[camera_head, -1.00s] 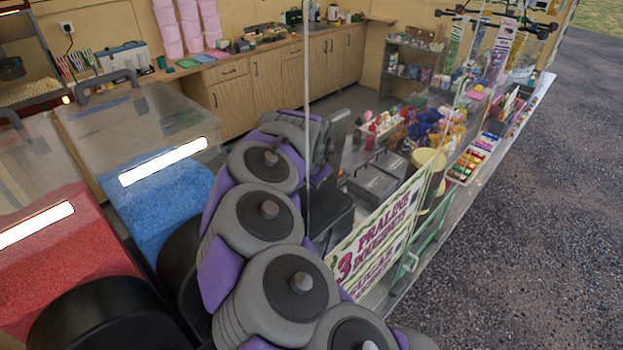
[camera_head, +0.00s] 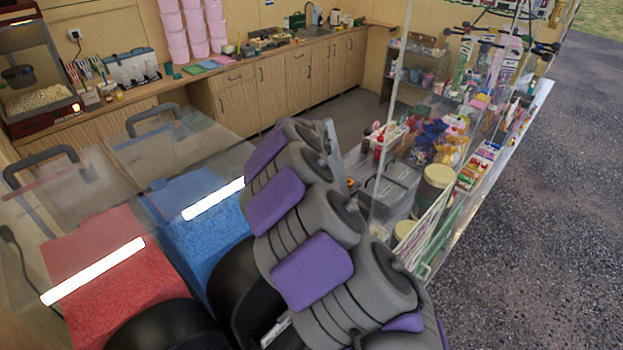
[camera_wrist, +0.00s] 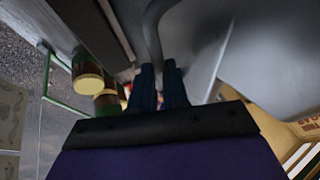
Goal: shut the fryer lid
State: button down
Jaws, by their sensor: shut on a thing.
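In the wrist view my gripper (camera_wrist: 160,84) has its two dark blue fingers close together at the lower end of a bent grey bar handle (camera_wrist: 152,32), and is shut on it. A smooth grey metal surface, which looks like the fryer lid (camera_wrist: 203,42), is beside the handle. How far the lid is tilted is hard to tell. In the head view a grey upright panel (camera_head: 332,148) shows just past my arm; I cannot tell if it is the lid. My gripper is hidden behind my arm there.
Clear-lidded bins of red (camera_head: 105,265) and blue (camera_head: 195,225) sweets stand at left. Grey metal boxes (camera_head: 392,190), tan tins (camera_head: 437,185) and a clear glass screen lie right of my arm. Wooden cupboards (camera_head: 290,85) line the back; floor before them is free.

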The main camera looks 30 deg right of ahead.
jog(key=shift+s+d, duration=0.1)
jog(key=shift+d, duration=0.05)
jog(key=c, duration=1.5)
grip_release()
jog(key=o, duration=0.4)
jog(key=shift+d, duration=0.3)
jog(key=b+v, duration=0.1)
jog(key=v, duration=1.6)
jog(key=shift+r, duration=0.1)
